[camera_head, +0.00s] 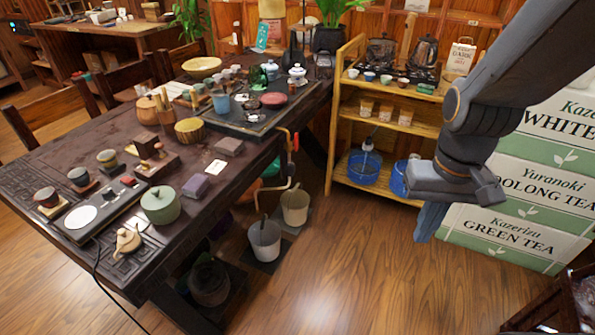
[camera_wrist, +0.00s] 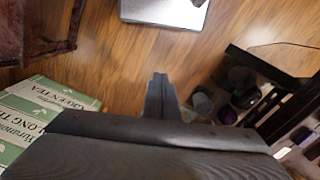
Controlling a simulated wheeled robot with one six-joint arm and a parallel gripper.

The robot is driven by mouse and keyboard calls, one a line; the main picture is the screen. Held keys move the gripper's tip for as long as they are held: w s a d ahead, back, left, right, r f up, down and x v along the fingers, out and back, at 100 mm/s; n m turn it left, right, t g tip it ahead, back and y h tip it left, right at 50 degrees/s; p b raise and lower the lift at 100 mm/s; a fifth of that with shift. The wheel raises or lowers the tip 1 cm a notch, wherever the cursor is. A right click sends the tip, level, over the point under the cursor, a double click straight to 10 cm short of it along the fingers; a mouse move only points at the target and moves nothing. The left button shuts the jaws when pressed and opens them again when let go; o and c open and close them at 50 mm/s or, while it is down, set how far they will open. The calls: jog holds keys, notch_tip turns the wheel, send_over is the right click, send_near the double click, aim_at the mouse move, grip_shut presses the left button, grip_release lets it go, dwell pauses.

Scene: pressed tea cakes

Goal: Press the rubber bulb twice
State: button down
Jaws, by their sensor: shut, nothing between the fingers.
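I cannot make out a rubber bulb for certain in either view. A blue tub (camera_head: 357,181) with a pale upright bottle or pump (camera_head: 368,158) in it stands on the lowest shelf of the wooden rack; its top is too small to tell. My gripper (camera_head: 428,224) hangs in the air, pointing down, in front of the tea boxes and right of the rack. It is shut and empty, touching nothing. Its closed fingers (camera_wrist: 160,84) show in the wrist view above bare floor.
The dark table (camera_head: 100,165) on the left is crowded with tea ware. The wooden rack (camera_head: 333,150) holds kettles and cups. Pale buckets (camera_head: 265,243) stand beside the table. Green-and-white tea boxes (camera_head: 545,170) are stacked at right. The floor (camera_head: 370,275) in front is clear.

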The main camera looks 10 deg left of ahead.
aim_at(292, 169)
jog(key=w+a+f+n+t+y+b, duration=0.1)
jog(key=w+a+f+n+t+b, duration=0.15)
jog(key=w+f+b, duration=0.65)
jog(key=w+a+f+n+t+y+b, duration=0.15)
jog(key=w+a+f+t, duration=0.3)
jog(key=w, duration=0.95)
jog(key=w+a+f+n+t+b, duration=0.25)
jog(key=w+f+b, duration=0.25)
jog(key=w+f, duration=0.5)
jog(key=w+a+f+n+t+y+b, duration=0.3)
jog(key=w+a+f+n+y+b, duration=0.1)
jog(key=w+a, duration=0.4)
jog(key=shift+w+a+b, duration=0.35)
jog(key=shift+w+b, duration=0.15)
jog(key=shift+b, duration=0.1)
jog(key=w+a+b, duration=0.2)
jog(key=w+a, duration=0.1)
jog(key=a, duration=0.5)
jog(key=shift+a, duration=0.25)
jog(key=shift+w+a, duration=0.1)
jog(key=shift+a, duration=0.2)
